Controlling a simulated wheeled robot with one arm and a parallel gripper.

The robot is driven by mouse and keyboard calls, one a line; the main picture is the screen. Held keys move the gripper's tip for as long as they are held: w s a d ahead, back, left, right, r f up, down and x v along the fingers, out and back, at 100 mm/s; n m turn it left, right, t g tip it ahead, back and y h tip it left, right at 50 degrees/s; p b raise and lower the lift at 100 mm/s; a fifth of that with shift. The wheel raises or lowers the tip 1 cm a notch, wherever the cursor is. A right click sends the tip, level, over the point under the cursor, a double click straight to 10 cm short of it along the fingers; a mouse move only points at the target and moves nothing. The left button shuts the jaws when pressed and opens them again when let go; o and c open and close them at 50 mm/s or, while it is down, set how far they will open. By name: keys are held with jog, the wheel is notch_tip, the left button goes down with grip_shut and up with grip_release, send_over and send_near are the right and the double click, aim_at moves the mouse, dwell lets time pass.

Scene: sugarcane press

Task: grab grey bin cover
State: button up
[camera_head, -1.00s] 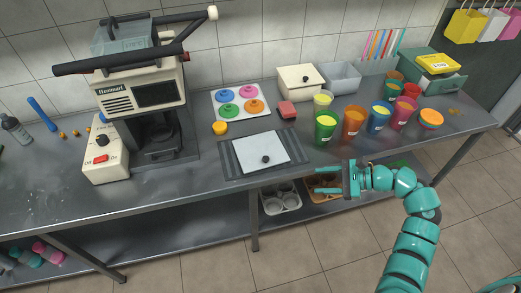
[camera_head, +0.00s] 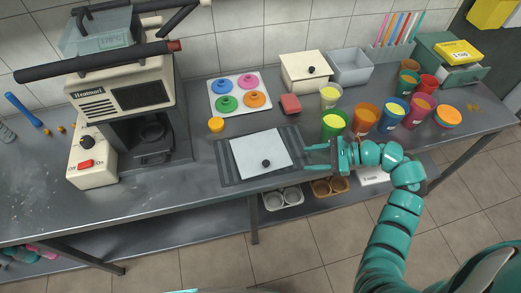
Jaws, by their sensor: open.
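A flat, pale grey square cover (camera_head: 259,151) with a black knob lies on a dark striped mat (camera_head: 230,178) at the front of the steel counter. It looks like the grey bin cover. An open grey bin (camera_head: 349,68) stands at the back of the counter with no lid on it. My gripper (camera_head: 309,158) is open and empty just right of the cover, its fingers pointing left toward the knob. The fingertips appear at the mat's right edge. I cannot tell their exact height above it.
Several colored cups (camera_head: 365,117) stand close behind my gripper. A cream bin with a lid (camera_head: 306,70), a red block (camera_head: 290,103) and a tray of colored lids (camera_head: 240,94) are behind the mat. The press (camera_head: 125,90) stands at left.

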jog(key=p, duration=0.1)
send_near(269, 162)
jog(key=x, duration=0.3)
jog(key=shift+s+a+r, duration=0.15)
jog(key=shift+a, duration=0.3)
jog(key=shift+f+p+x, duration=0.15)
jog(key=shift+p+x, duration=0.35)
jog(key=shift+x, duration=0.9)
jog(key=shift+f+p+x, duration=0.1)
jog(key=shift+p+x, duration=0.35)
jog(key=shift+x, duration=0.95)
jog(key=shift+d, duration=0.1)
grip_shut()
